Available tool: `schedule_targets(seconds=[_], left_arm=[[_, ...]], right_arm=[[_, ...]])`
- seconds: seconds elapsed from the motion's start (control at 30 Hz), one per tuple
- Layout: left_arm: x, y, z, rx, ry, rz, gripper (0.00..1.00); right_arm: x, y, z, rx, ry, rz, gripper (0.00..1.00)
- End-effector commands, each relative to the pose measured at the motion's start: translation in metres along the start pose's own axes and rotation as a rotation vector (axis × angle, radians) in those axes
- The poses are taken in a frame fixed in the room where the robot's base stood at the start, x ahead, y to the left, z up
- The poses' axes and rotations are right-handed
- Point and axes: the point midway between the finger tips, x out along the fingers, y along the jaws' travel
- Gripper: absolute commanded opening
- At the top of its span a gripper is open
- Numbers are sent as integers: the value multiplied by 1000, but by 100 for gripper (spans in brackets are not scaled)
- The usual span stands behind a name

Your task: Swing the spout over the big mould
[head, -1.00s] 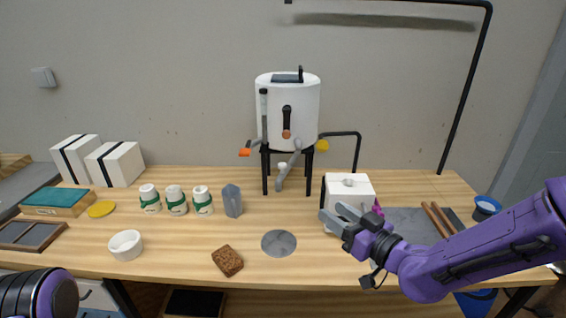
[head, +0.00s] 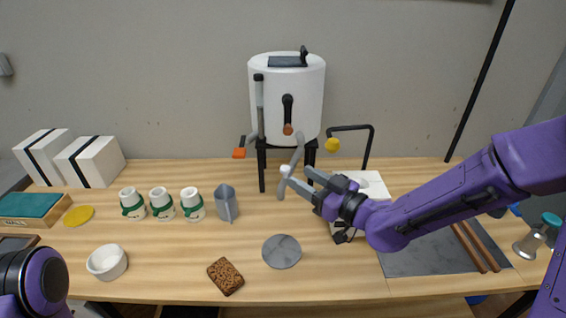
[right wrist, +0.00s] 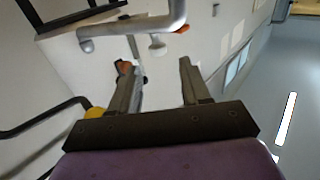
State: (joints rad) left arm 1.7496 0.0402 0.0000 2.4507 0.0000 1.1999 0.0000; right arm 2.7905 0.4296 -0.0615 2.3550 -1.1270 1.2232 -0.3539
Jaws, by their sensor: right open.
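The spout is a grey bent pipe (head: 296,152) under the white tank (head: 286,92); a small white knob (head: 285,171) shows on it. In the right wrist view the pipe (right wrist: 130,27) and knob (right wrist: 157,47) lie just beyond the fingertips. My right gripper (head: 298,177) is open, its tips close to the knob with nothing between them; I cannot tell if they touch. A white block (head: 372,182), apparently the big mould, stands right of the spout, partly hidden behind my right gripper and forearm. My left arm shows at the lower left, but its gripper is out of view.
A bent black pipe with a yellow knob (head: 332,145) stands right of the tank. A grey disc (head: 281,251) and brown sponge (head: 225,276) lie in front. Wooden rods (head: 475,247) lie right.

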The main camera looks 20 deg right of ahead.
Motion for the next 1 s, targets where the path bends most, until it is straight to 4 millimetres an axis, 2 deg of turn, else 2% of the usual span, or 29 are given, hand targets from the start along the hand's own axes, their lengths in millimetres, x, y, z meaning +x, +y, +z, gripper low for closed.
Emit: schedule_targets(seconds=[0.1, 0.3, 0.4, 0.63, 0.67, 0.7, 0.8, 1.0], left_arm=[[-10, -1, -4, 0, 1, 0, 95], [-17, -1, -7, 0, 1, 1, 95], [-18, -1, -8, 0, 1, 1, 95], [-17, -1, -7, 0, 1, 1, 95], [-17, -1, -7, 0, 1, 1, 95], [-17, -1, -7, 0, 1, 1, 95], [-17, -1, -7, 0, 1, 1, 95], [-17, -1, -7, 0, 1, 1, 95]], right_arm=[[28, 0, -2, 0, -3, 0, 47], [60, 0, -2, 1, -1, -1, 47], [67, -1, -1, 1, 0, -2, 47], [68, -2, 0, 2, 0, -3, 47], [68, -2, 0, 2, 0, -3, 40], [68, -2, 0, 2, 0, -3, 27], [68, -1, 0, 1, 1, -3, 0], [69, -1, -1, 1, 2, -6, 0]])
